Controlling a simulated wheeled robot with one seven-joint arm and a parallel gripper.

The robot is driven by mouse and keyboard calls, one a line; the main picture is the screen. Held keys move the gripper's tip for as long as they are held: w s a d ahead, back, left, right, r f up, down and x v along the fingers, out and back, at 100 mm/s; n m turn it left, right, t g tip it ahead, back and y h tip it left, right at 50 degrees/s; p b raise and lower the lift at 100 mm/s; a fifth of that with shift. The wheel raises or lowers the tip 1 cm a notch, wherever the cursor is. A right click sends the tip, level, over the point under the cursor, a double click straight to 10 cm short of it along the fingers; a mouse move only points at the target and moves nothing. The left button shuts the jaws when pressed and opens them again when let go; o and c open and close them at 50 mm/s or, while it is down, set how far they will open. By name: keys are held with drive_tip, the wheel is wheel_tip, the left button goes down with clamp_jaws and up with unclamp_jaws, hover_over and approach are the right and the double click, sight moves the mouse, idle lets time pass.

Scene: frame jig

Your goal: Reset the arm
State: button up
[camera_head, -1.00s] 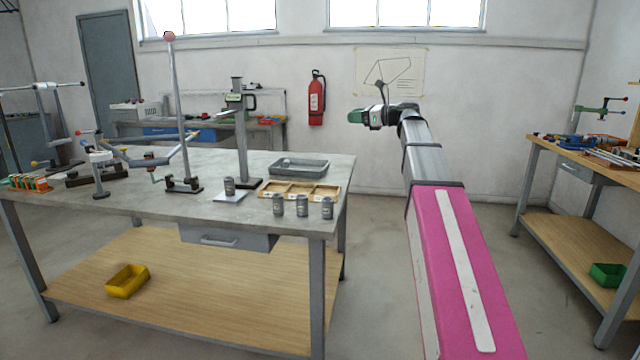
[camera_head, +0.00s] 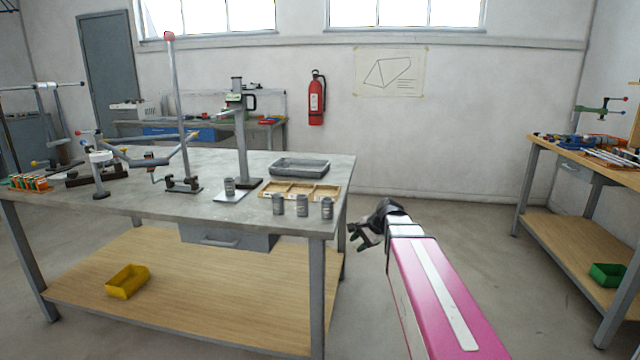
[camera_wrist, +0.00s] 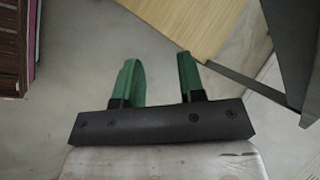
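My gripper (camera_head: 358,237) hangs at the end of my pink and white arm, to the right of the table's front right leg and below the tabletop level. In the wrist view my gripper (camera_wrist: 157,75) shows two green fingers standing apart with nothing between them. Behind them are the bare grey floor (camera_wrist: 80,60) and part of a wooden shelf (camera_wrist: 180,22).
The workbench (camera_head: 215,210) at left carries several grey cans (camera_head: 302,206), a wooden divided tray (camera_head: 288,184), a grey bin (camera_head: 299,167) and a bike frame jig. A second bench (camera_head: 575,225) stands at right. Floor between them is clear.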

drive_tip(key=s+d+f+n+g+h, duration=0.1)
drive_tip(key=s+d+f+n+h, duration=0.1)
drive_tip(key=s+f+n, duration=0.3)
drive_tip(key=s+d+f+n+g+h, duration=0.2)
drive_tip(key=s+d+f+n+h, duration=0.1)
drive_tip(key=s+f, duration=0.8)
drive_tip(key=shift+s+d+f+n+h, duration=0.25)
drive_tip(key=shift+s+f+n+h, duration=0.2)
drive_tip(key=shift+n, duration=0.65)
